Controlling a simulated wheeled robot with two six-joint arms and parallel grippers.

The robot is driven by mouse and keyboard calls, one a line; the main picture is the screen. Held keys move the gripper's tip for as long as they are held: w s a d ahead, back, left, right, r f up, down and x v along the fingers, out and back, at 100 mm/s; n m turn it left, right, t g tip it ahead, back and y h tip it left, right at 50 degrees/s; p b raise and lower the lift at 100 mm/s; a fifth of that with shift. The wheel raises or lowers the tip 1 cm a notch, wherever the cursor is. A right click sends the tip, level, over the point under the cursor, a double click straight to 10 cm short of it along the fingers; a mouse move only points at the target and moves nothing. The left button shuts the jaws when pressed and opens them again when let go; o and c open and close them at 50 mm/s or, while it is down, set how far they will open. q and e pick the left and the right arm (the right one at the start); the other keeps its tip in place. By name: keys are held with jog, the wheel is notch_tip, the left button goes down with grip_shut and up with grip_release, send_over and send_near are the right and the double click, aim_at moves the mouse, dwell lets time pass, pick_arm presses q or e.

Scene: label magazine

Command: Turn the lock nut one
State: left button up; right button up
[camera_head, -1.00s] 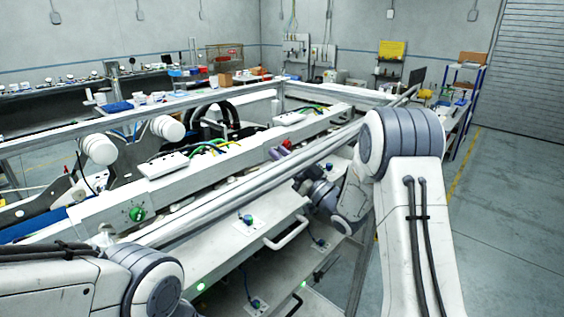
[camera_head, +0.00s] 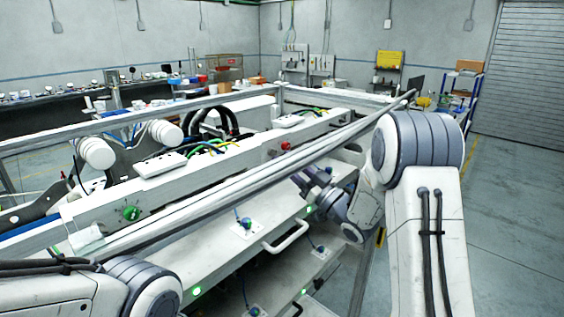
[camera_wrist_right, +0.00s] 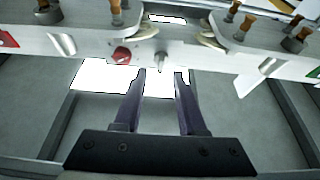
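My right gripper (camera_wrist_right: 163,74) is open and empty in the right wrist view, its two dark fingers apart and pointing at a metal rail (camera_wrist_right: 215,60). A small grey metal stub (camera_wrist_right: 158,63) on the rail lies just beyond the gap between the fingertips. It may be the lock nut, but I cannot tell for sure. A red knob (camera_wrist_right: 122,55) sits left of it and also shows in the head view (camera_head: 285,145). In the head view my right gripper (camera_head: 299,179) is small and dark, below the red knob. My left gripper is out of view.
A green knob (camera_head: 131,213) is on the rail's left part. Several brown-topped posts (camera_wrist_right: 245,25) stand along the rail in the wrist view. A shelf with a white handle (camera_head: 287,236) lies below the rail. Open floor (camera_head: 510,220) is at right.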

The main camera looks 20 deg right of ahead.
jog(key=b+v, duration=0.3)
jog(key=v, duration=0.5)
jog(key=shift+b, duration=0.35)
jog(key=shift+f, duration=0.1)
